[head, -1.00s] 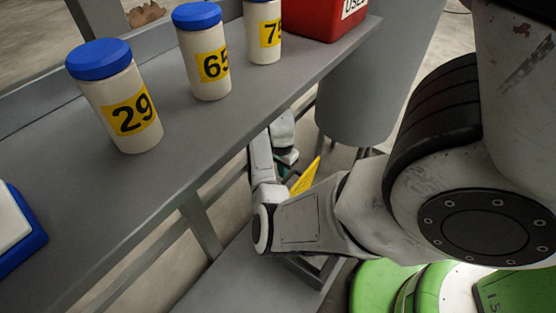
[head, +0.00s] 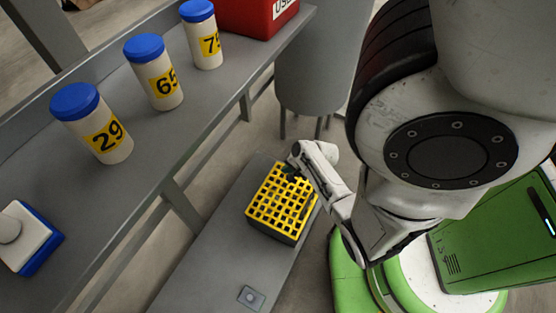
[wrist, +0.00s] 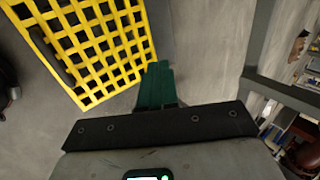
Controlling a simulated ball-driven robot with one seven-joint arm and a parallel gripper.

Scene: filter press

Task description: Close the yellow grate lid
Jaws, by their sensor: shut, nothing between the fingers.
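The yellow grate lid (head: 282,200) lies over the top of a dark box (head: 272,231) on the low grey bench. It looks flat on the box; a small gap under its far edge cannot be ruled out. In the wrist view the lid (wrist: 97,40) fills the upper left, with a dark bar handle (wrist: 50,52) on it. My gripper (head: 291,168) is at the lid's far edge in the head view. In the wrist view its green fingers (wrist: 155,80) are shut and empty beside the lid's corner. Whether they touch it is unclear.
A grey shelf (head: 130,190) runs along the left, above the low bench (head: 205,265). It carries blue-capped jars (head: 107,135) and a red container (head: 250,15). A grey drum (head: 310,80) stands behind. A small switch box (head: 251,297) is on the near bench.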

